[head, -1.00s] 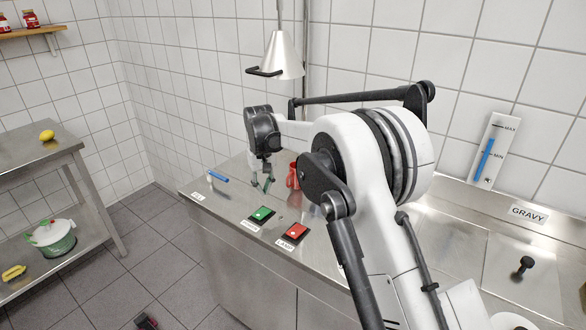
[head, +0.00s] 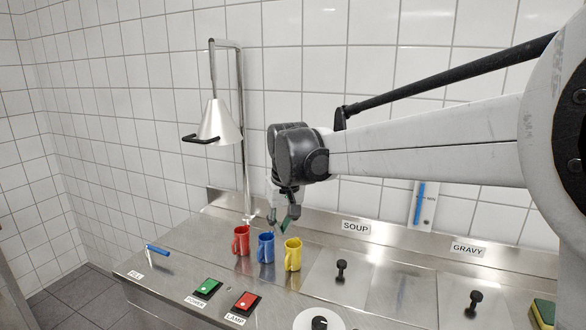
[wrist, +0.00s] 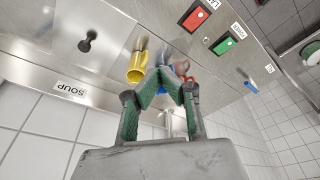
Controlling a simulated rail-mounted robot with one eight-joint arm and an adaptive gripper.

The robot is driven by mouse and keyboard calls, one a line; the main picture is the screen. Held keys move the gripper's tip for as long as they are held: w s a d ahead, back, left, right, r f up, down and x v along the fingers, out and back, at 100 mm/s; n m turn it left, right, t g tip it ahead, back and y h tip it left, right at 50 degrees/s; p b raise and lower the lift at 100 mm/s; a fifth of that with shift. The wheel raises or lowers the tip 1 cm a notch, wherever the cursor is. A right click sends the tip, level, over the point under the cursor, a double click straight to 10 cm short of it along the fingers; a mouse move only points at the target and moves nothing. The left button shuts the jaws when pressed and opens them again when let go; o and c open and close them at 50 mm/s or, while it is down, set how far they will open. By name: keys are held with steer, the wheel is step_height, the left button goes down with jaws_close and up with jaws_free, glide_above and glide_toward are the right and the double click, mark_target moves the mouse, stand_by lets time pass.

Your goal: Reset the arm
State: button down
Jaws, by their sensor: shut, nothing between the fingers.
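My gripper (head: 279,222) is shut and empty, pointing down above and behind the mugs on the steel counter (head: 190,262). My arm reaches in from the right across the head view. In the wrist view the green-padded fingers (wrist: 165,85) meet at their tips, partly covering the blue mug and the red mug. A red mug (head: 241,241), a blue mug (head: 266,247) and a yellow mug (head: 292,254) stand in a row below the gripper, which looks apart from them. The yellow mug shows clear of the fingers in the wrist view (wrist: 137,66).
A conical lamp (head: 219,124) hangs from a post left of my gripper. Lids with black knobs (head: 341,270) lie right, by the SOUP and GRAVY labels. A sponge (head: 543,312) is at the far right.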

steer(key=s+d+m+t+b, duration=0.2)
steer(key=s+d+m+t, duration=0.1)
steer(key=s+d, duration=1.7)
steer(key=s+d+f+m+t+h, duration=0.1)
steer(key=s+d+f, duration=0.1)
steer(key=s+f, duration=0.4)
steer(key=s, duration=0.3)
steer(key=shift+s+d+f+t, duration=0.15)
steer(key=shift+s+d+t, duration=0.15)
steer(key=shift+d, duration=0.1)
steer(key=shift+w, duration=0.1)
